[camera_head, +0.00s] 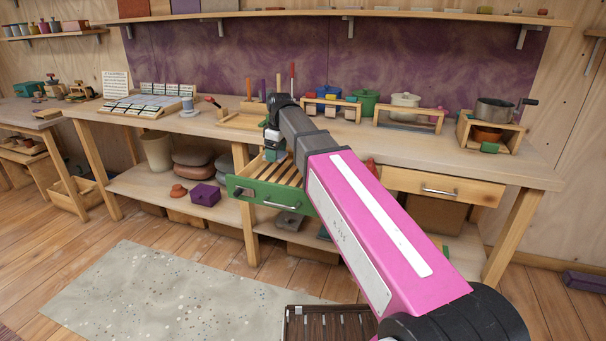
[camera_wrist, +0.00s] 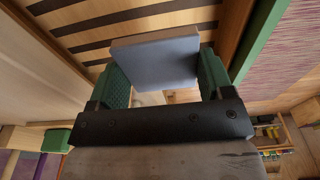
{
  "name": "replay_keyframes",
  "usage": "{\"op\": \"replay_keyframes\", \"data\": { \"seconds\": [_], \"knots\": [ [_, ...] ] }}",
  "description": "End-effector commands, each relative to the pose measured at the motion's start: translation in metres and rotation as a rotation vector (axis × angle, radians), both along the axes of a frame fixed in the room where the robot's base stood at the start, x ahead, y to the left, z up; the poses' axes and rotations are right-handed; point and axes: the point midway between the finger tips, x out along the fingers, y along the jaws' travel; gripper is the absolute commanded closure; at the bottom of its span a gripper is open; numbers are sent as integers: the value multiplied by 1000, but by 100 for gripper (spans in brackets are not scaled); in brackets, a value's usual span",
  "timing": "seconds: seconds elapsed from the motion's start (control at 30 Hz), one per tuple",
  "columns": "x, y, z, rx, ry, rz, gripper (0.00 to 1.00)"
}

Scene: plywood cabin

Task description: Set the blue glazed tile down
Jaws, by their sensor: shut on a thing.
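The blue glazed tile (camera_wrist: 155,62) shows in the wrist view as a flat blue-grey square. My gripper (camera_wrist: 163,75) is shut on it, with a green finger pad on each side. In the head view my gripper (camera_head: 272,139) is above the open green-fronted drawer (camera_head: 245,192), near its back left part. The tile (camera_head: 274,155) shows small below the gripper there. The drawer's slatted floor (camera_wrist: 85,32) is behind the tile in the wrist view. I cannot tell whether the tile touches the slats. My arm hides the drawer's right part in the head view.
The workbench top (camera_head: 205,122) runs above the drawer. Wooden stands, pots (camera_head: 405,100) and a box with a pan (camera_head: 495,110) stand on it to the right. A closed wooden drawer (camera_head: 440,187) is right of my arm. The lower shelf (camera_head: 150,190) holds several items.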

Motion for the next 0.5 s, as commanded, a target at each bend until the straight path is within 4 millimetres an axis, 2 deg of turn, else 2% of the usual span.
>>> {"op": "replay_keyframes", "data": {
  "seconds": [0.03, 0.3, 0.5],
  "knots": [
    [1, -11, -7, 0, 2, -3, 52],
    [14, -63, -39, 0, 2, -4, 52],
    [20, -89, -55, 0, 1, -1, 52]
  ]
}}
